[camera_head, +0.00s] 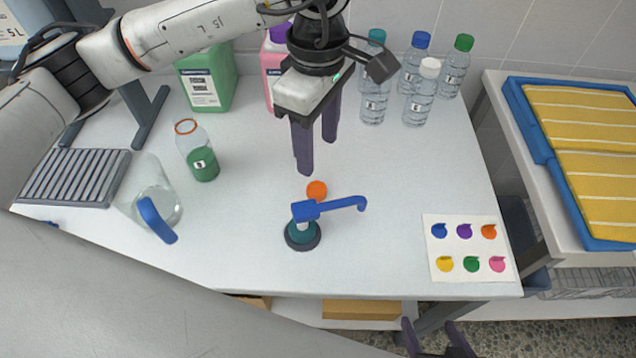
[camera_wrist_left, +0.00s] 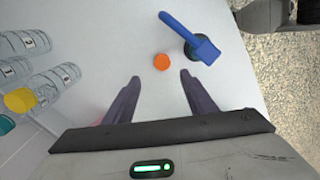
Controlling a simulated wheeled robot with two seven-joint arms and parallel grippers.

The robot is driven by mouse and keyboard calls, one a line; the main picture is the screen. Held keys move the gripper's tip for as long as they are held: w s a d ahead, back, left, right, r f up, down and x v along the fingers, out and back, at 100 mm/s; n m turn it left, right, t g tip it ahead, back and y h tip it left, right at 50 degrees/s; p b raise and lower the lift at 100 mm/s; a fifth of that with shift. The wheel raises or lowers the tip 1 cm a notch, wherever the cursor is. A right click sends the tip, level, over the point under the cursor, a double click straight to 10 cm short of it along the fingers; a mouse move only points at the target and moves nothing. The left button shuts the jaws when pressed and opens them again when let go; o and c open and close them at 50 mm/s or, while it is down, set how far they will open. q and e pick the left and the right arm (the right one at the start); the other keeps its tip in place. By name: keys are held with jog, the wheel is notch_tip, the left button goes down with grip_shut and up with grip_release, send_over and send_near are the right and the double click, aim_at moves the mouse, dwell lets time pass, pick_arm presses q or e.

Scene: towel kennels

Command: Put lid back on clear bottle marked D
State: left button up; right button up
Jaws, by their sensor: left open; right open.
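A small orange lid (camera_head: 316,190) lies on the white table; it also shows in the left wrist view (camera_wrist_left: 161,62), just ahead of and between my fingertips. My left gripper (camera_head: 316,155) is open and empty, pointing down above the table behind the lid; it also shows in the left wrist view (camera_wrist_left: 160,78). An uncapped clear bottle (camera_head: 197,150) with an orange ring at its neck and green in its lower part stands upright to the left. Its letter is too small to read surely. My right gripper (camera_head: 436,340) is open and empty at the bottom edge, below the table front.
A blue-headed pump (camera_head: 306,210) stands just in front of the lid. A clear jug with a blue handle (camera_head: 157,220) is left, near a grey rack (camera_head: 72,176). Several capped water bottles (camera_head: 420,95) stand back right. A colour-dot card (camera_head: 468,248) lies front right.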

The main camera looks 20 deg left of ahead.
pick_arm(q)
send_over(316, 188)
jog(key=shift+w+d+f, duration=0.1)
jog(key=shift+w+f, duration=0.05)
jog(key=shift+f, duration=1.15)
jog(key=shift+w+f, duration=0.1)
jog(key=shift+f, duration=1.15)
jog(key=shift+f, duration=0.1)
jog(key=f, duration=0.3)
jog(key=f+p, duration=0.1)
jog(key=shift+s+f, duration=0.15)
jog(key=shift+s, duration=0.15)
jog(key=shift+f, duration=0.35)
jog(key=c, duration=1.2)
